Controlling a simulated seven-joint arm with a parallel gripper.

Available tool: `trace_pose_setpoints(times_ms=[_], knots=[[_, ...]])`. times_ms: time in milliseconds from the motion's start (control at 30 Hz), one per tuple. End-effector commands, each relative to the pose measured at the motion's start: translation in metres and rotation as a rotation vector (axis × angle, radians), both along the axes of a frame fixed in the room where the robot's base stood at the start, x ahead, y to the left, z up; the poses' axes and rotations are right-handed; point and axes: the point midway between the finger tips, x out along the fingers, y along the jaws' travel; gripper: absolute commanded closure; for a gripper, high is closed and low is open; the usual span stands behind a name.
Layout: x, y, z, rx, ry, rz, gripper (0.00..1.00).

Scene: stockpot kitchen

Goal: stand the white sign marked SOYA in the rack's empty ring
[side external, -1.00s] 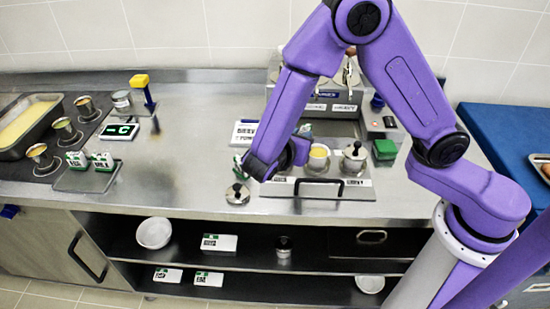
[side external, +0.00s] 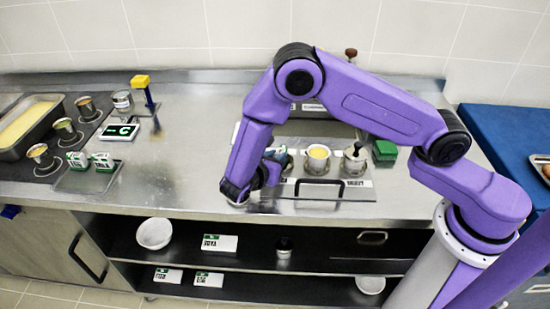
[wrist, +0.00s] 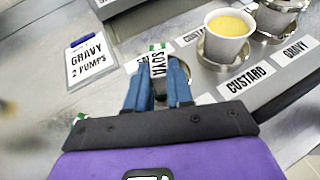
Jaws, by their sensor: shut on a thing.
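My gripper (wrist: 158,92) is shut on the white SOYA sign (wrist: 158,64), which has a green top edge and sits between the blue fingertips in the wrist view. The sign is over or beside the left end of the metal rack (wrist: 205,98); I cannot tell whether it touches. The rack's empty ring is hidden or unclear behind the sign and fingers.
A lidded pot (side external: 353,160) and a green box (side external: 384,150) stand to the right. A GRAVY 2 PUMPS sign (wrist: 88,62) is left of the gripper. Another SOYA-marked white item (side external: 220,243) lies on the shelf below. The counter (side external: 190,165) left of my arm is clear.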

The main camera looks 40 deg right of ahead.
Motion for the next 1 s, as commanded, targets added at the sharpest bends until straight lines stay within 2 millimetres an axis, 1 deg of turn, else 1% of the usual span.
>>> trace_pose_setpoints(times_ms=[367, 400, 467, 500, 767, 867, 1000], knots=[[0.000, 0.000, -0.003, -0.001, 0.000, 0.000, 1.00], [0.000, 0.000, -0.004, -0.001, 0.000, 0.000, 0.76], [0.000, 0.000, -0.004, 0.000, 0.000, 0.000, 0.56], [0.000, 0.000, -0.003, 0.000, 0.000, 0.000, 0.53], [0.000, 0.000, -0.003, 0.000, 0.000, 0.000, 0.53], [0.000, 0.001, 0.001, 0.001, -0.002, 0.000, 0.53], [-0.006, 0.017, 0.007, 0.001, -0.003, 0.003, 0.53]])
